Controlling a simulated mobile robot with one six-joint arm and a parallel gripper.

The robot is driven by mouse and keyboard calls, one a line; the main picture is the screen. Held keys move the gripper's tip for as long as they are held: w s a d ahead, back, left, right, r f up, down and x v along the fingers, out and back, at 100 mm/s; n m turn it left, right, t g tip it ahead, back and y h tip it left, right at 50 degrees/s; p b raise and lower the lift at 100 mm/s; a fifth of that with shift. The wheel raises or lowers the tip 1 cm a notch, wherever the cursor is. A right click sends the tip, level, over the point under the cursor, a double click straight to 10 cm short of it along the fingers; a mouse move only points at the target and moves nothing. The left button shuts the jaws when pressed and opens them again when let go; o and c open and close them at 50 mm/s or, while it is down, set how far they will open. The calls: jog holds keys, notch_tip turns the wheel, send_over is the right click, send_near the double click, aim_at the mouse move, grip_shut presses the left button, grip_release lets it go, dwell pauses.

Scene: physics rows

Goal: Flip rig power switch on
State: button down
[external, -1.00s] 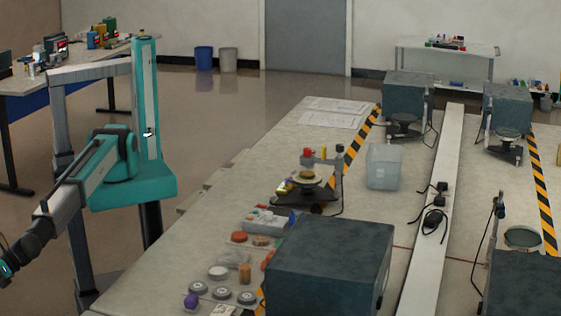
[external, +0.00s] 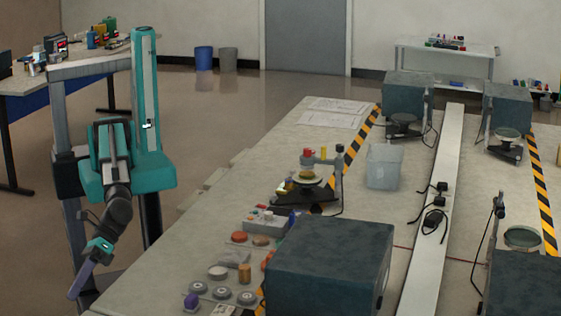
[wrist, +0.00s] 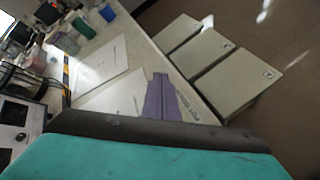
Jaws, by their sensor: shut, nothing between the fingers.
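My gripper (external: 73,294) hangs low at the left in the external view, beside the near left edge of the bench (external: 330,135). It points down and is clear of every object. In the wrist view its purple fingers (wrist: 160,80) are together and empty, over the bench edge in the picture. A rig with a red knob, a yellow part and a round plate (external: 307,180) stands mid-bench. A small grey box with red and white controls (external: 265,222) sits nearer. I cannot tell which part is the power switch, or its position.
A large dark box (external: 330,265) stands at the bench front, near several discs and jars. A clear bin (external: 384,166) is right of the rig. Paper sheets (wrist: 100,70) lie on the bench in the wrist view. Pale stools (wrist: 235,82) line its edge.

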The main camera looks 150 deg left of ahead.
jog(key=s+a+r+n+g+y+p, duration=0.1)
jog(key=s+a+y, duration=0.15)
jog(key=a, duration=1.15)
jog(key=s+a+r+n+y+p, duration=0.1)
jog(key=s+a+p, duration=0.15)
jog(key=a, duration=1.15)
jog(key=s+a+r+n+g+y+p, duration=0.1)
jog(key=s+a+y, duration=0.15)
jog(key=a, duration=1.15)
notch_tip(320, 180, up, 7)
jog(key=n+g+y+p, duration=0.2)
jog(key=n+g+p, duration=0.1)
jog(key=n+g, duration=0.3)
send_over(259, 204)
jog(key=w+a, duration=0.1)
jog(key=a, duration=0.1)
jog(key=shift+w+d+r+n+t, duration=0.1)
jog(key=shift+w+d+n+t, duration=0.15)
jog(key=shift+n+t, duration=0.15)
jog(key=shift+s+d+f+p, duration=0.2)
jog(key=shift+f+p, duration=0.55)
jog(key=shift+f, duration=1.55)
jog(key=shift+s+d+f+p, duration=0.25)
jog(key=shift+f+p, duration=0.55)
jog(key=shift+f, duration=1.55)
jog(key=shift+s+d+f+p, duration=0.2)
jog(key=shift+f+p, duration=0.55)
jog(key=shift+f, duration=1.55)
jog(key=shift+f, duration=0.1)
